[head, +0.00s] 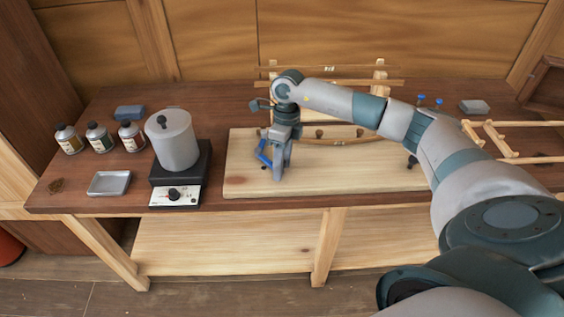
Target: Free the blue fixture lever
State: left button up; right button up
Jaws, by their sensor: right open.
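The blue fixture lever (263,153) stands at the left part of the pale wooden board (245,184) on the bench. My right gripper (279,172) points down just to the right of the lever, close to it and overlapping it in view. Its jaws are open, and I cannot tell whether a finger touches the lever. The gripper and wrist hide part of the lever's surroundings. My left gripper is not in view.
A grey pot (173,142) stands on a hot plate (175,194) left of the board. Several bottles (100,138), a metal tray (109,184) and a blue block (130,112) are farther left. A wooden frame (335,84) stands behind my arm; a grey block (474,106) lies right.

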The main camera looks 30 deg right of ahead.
grip_shut()
jog(key=shift+a, duration=0.15)
